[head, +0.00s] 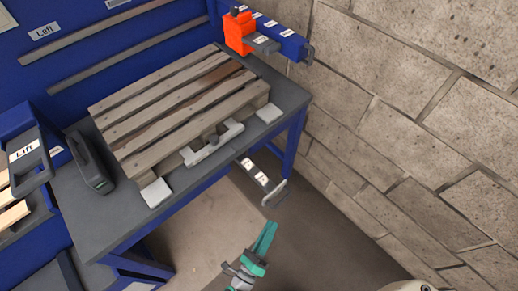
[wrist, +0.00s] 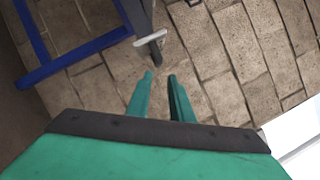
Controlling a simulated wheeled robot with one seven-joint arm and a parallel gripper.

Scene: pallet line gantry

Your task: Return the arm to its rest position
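My gripper (head: 269,226) is in the lower middle of the head view, in front of the workbench and clear of it. Its green fingers point up in the picture and look apart from everything around them. In the wrist view my gripper (wrist: 160,76) shows two green fingers with a gap between them and nothing held. The gap shows only the brick surface beyond.
A wooden pallet (head: 170,107) lies on the dark-topped blue workbench (head: 205,178). A grey handled tool (head: 90,165) stands at its left. An orange block (head: 239,33) is on the blue beam behind. A brick wall (head: 400,130) bounds the right; bare floor (head: 215,225) lies below.

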